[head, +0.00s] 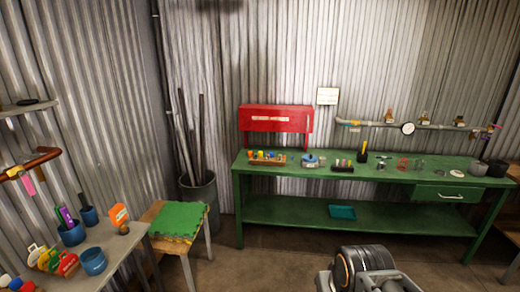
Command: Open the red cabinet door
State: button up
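The red cabinet (262,113) is mounted on the corrugated back wall, just above the left part of the green workbench. Its red front faces me, with a pale strip across it. The door looks shut, but its edges are too small to make out. A narrow red part hangs down at the cabinet's right end. My gripper is not in view. A part of my own arm, dark and ringed with grey metal, shows at the bottom right of centre, well in front of the bench and far from the cabinet.
The green workbench (300,207) holds several small items below the cabinet, and a pipe with a gauge (408,128) runs right of it. A bin of poles (199,196), a stool with a green mat (178,219) and a cluttered table (125,243) stand left. Floor before the bench is clear.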

aim_at(252, 118)
jog(key=i, duration=0.5)
jog(key=z, duration=1.5)
jog(key=i, duration=0.55)
jog(key=u, duration=2.05)
jog(key=i, duration=0.5)
jog(key=u, duration=0.5)
jog(key=i, duration=1)
jog(key=z, duration=0.65)
jog(key=i, duration=0.6)
jog(key=z, duration=0.4)
